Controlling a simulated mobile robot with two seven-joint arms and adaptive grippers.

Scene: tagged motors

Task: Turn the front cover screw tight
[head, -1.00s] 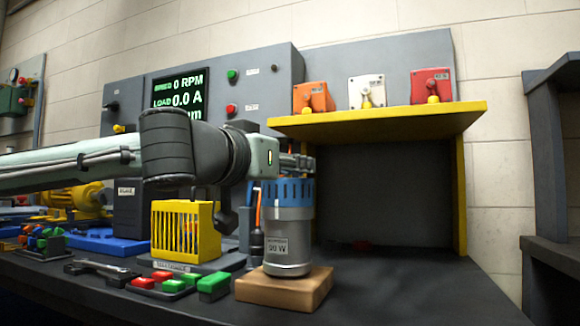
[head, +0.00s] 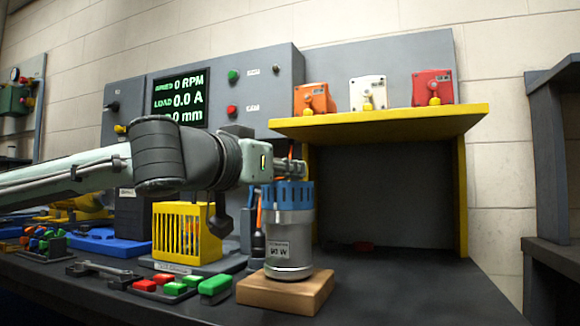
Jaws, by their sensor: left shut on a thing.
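The motor (head: 290,238) stands upright on a wooden block (head: 292,291). It has a grey body with a label and a blue slotted front cover (head: 287,196) on top. My left gripper (head: 291,169) comes in from the left, level, just above the blue cover. It is shut at the cover's top, on what appears to be the cover screw. The fingers hide the screw, so how deep it sits cannot be seen. My right gripper is not in view.
A yellow cage (head: 184,231) stands left of the motor. A wrench (head: 104,270) and red and green blocks (head: 215,287) lie in front of it. A yellow shelf (head: 385,123) carries three small boxes.

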